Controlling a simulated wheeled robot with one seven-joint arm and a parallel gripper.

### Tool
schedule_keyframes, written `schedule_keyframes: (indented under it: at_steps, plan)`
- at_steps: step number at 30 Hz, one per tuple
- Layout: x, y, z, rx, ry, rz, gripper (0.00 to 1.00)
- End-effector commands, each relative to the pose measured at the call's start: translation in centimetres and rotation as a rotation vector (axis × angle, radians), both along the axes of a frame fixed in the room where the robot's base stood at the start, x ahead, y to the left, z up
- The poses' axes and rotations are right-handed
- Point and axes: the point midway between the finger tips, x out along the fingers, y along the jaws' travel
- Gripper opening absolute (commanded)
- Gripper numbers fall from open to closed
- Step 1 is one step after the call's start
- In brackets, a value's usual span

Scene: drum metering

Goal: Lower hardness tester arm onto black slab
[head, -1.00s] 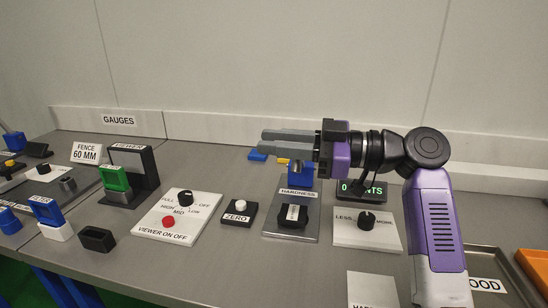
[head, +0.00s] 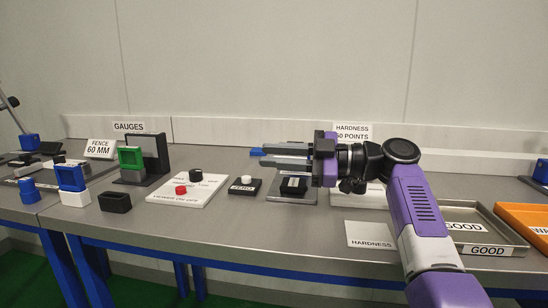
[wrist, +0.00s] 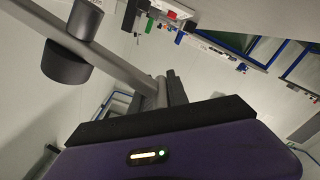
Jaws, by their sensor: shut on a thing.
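The hardness tester (head: 283,200) is a grey base plate on the bench, seen behind and below my gripper in the head view. The black slab (head: 293,186) with a white label lies on it. My gripper (head: 268,154) is above the tester, its fingers level and pointing left. In the wrist view a grey bar (wrist: 112,62) with a black cylinder (wrist: 67,63) on it runs to the fingers (wrist: 165,95); it looks like the tester arm, and the gripper is shut on it. The contact is partly hidden. The tester's post is hidden behind the gripper.
Left of the tester are the ZERO button (head: 245,186), the viewer panel (head: 187,188) and a green-framed gauge (head: 131,158). To the right are a white HARDNESS card (head: 369,235), a GOOD tray (head: 485,238) and an orange tray (head: 525,214). A HARDNESS 60 POINTS sign (head: 352,132) stands behind.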

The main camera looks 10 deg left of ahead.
Motion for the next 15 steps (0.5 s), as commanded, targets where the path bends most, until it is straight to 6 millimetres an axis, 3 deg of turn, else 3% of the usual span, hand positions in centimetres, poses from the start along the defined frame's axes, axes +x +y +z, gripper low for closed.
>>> schedule_keyframes:
  at_steps: [1, 14, 15]
  plan:
    - [0.47, -0.18, -0.84, -0.006, 0.012, -0.014, 0.00]
    - [0.62, -0.24, -0.98, -0.004, 0.014, -0.016, 0.00]
    - [0.63, -0.25, -0.99, -0.004, 0.014, -0.016, 0.23]
